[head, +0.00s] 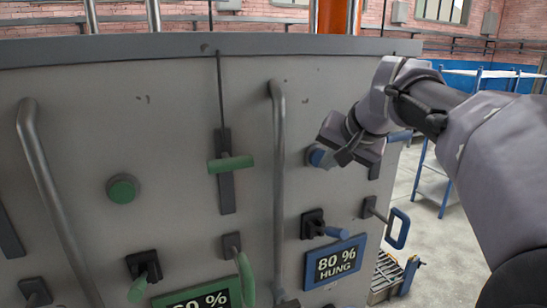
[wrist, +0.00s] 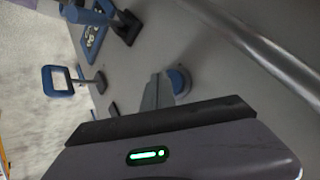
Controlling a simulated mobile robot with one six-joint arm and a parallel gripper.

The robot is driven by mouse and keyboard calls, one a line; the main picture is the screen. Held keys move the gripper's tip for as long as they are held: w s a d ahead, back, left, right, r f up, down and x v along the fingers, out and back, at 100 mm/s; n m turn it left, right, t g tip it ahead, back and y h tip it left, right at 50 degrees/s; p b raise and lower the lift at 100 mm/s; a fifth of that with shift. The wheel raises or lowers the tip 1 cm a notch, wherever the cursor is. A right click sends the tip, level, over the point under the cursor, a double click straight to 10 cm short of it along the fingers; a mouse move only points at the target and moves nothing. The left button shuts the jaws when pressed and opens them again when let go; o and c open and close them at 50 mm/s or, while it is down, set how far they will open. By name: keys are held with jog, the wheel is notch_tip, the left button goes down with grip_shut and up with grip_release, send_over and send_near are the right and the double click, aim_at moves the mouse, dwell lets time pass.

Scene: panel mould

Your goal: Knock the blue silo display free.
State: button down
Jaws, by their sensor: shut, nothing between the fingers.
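The blue silo display (head: 352,261) is a blue-framed plate on the grey panel, reading "80 % HUNG". It also shows in the wrist view (wrist: 93,36), at the upper left. A round blue button (head: 314,156) sits on the panel above the display, partly hidden by my gripper. It also shows in the wrist view (wrist: 181,81). My gripper (head: 325,157) is shut and empty, its fingertips right at the button. In the wrist view the closed fingers (wrist: 158,90) reach toward the button; I cannot tell whether they touch it.
A blue lever (head: 331,232) on a black mount sits just above the display. A blue loop handle (head: 398,229) juts out to its right. A grey vertical pipe (head: 279,180) stands left of the button. Green controls, including a green button (head: 122,190), are further left.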

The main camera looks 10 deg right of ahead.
jog(key=shift+w+a, duration=0.15)
jog(key=shift+w, duration=0.3)
dwell(0.8)
jog(key=shift+s, duration=0.1)
jog(key=shift+s+d, duration=0.2)
jog(key=shift+s, duration=0.55)
jog(key=s+b, duration=0.1)
jog(key=s, duration=0.1)
jog(key=s+d+b, duration=0.1)
jog(key=s, duration=0.2)
dwell(0.3)
jog(key=shift+w, duration=0.1)
dwell(0.3)
